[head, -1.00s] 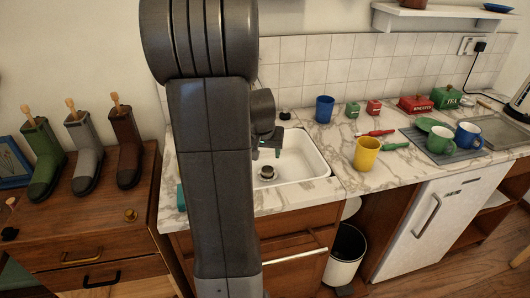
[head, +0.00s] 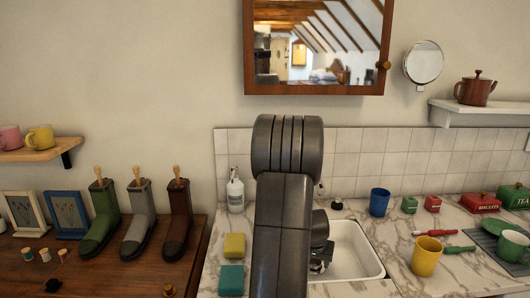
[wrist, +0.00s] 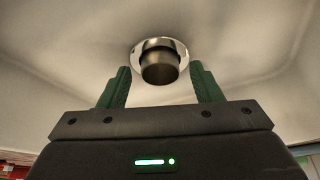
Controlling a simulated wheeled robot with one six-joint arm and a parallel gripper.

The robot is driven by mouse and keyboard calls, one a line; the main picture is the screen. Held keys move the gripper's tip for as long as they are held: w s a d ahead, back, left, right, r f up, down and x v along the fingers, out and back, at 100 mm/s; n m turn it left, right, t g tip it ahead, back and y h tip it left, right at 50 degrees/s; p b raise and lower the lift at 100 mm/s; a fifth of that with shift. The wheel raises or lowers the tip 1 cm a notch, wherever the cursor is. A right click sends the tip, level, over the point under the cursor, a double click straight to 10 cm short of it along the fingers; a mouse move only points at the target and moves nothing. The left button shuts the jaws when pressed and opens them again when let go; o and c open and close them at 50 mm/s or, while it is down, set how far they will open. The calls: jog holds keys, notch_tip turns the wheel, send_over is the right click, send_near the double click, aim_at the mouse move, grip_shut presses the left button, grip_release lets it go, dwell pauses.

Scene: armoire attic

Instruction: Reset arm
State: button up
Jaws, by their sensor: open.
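My gripper (wrist: 160,88) shows in the wrist view with its two green fingers spread apart and nothing between them. Beyond the fingers is the round metal drain piece (wrist: 160,62) of the white sink; whether the fingers touch it cannot be told, but a gap shows. In the head view my arm rises in front of the sink (head: 355,250) and hides its left part. The gripper (head: 318,262) is mostly hidden there behind the arm, over the basin.
Yellow and teal sponges (head: 234,245) lie left of the arm. A blue cup (head: 379,202) and yellow mug (head: 426,256) stand right of the sink. Boots (head: 140,218) stand on the left dresser. A mirror cabinet (head: 318,90) and shelf (head: 480,113) hang above.

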jog(key=shift+w, duration=0.1)
jog(key=shift+r, duration=1.1)
